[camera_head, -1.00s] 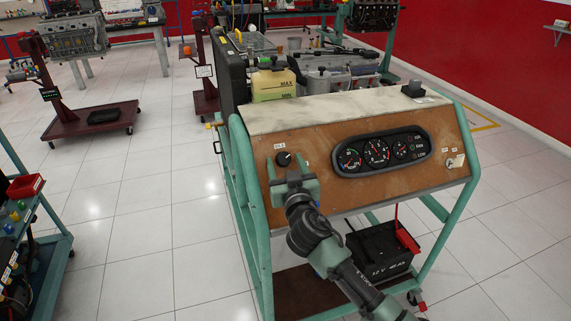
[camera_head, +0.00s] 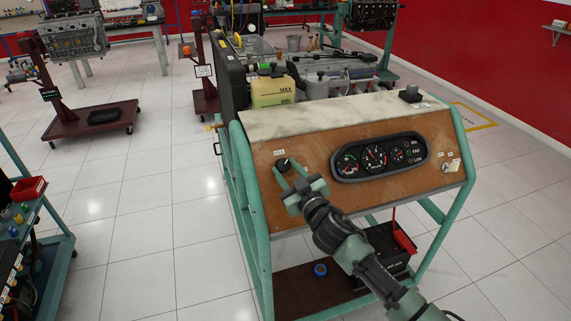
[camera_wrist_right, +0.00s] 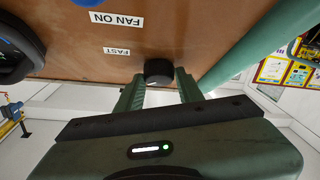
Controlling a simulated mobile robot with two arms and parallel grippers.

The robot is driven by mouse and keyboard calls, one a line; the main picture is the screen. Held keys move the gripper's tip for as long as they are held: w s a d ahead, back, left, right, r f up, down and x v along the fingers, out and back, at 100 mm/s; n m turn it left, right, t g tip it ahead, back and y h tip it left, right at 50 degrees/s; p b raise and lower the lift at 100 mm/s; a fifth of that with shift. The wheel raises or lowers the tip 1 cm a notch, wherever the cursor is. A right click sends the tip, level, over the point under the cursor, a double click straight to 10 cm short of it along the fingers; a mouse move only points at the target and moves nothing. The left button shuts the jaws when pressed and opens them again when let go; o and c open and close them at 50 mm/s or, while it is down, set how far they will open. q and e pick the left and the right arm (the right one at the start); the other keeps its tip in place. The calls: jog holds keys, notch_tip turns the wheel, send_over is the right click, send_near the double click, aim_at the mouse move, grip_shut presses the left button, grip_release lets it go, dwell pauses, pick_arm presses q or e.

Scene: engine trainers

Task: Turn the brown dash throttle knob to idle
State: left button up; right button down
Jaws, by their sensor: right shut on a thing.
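The throttle knob (camera_head: 283,163) is a small dark knob at the left end of the brown dash panel (camera_head: 310,206), below a small white label. In the right wrist view the knob (camera_wrist_right: 158,72) sits between the fingertips, with a label reading FAST (camera_wrist_right: 117,50) beside it. My right gripper (camera_head: 287,172) reaches it from the lower right and is shut on it; it also shows in the right wrist view (camera_wrist_right: 158,84). The knob's pointer mark is hidden, so its setting cannot be read. My left gripper is not in view.
A black gauge cluster (camera_head: 380,156) is right of the knob. The green stand frame (camera_head: 246,205) runs along the panel's left side. A battery (camera_head: 385,245) and a blue ring-shaped item (camera_head: 320,270) are low in the stand.

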jog(key=n+g+y+p, duration=0.1)
jog(key=n, duration=0.1)
jog(key=n+g+y+p, duration=0.1)
jog(key=n+p, duration=0.1)
jog(key=d+n+g+y+p, duration=0.1)
jog(key=n+p, duration=0.1)
jog(key=shift+w+r, duration=0.25)
jog(key=shift+r, duration=0.15)
jog(key=n+g+y+p, duration=0.1)
jog(key=n+g, duration=0.1)
jog(key=n, duration=0.1)
jog(key=shift+w+p, duration=0.1)
jog(key=shift+p, duration=0.25)
jog(key=shift+f+n+g+y+p, duration=0.1)
jog(key=shift+n+g+y+p, duration=0.35)
jog(key=shift+n+g, duration=0.6)
jog(key=shift+n, duration=0.55)
jog(key=c, duration=0.9)
grip_release()
jog(key=shift+f, duration=0.1)
jog(key=v, duration=0.7)
jog(key=shift+s+d, duration=0.25)
jog(key=shift+d, duration=0.05)
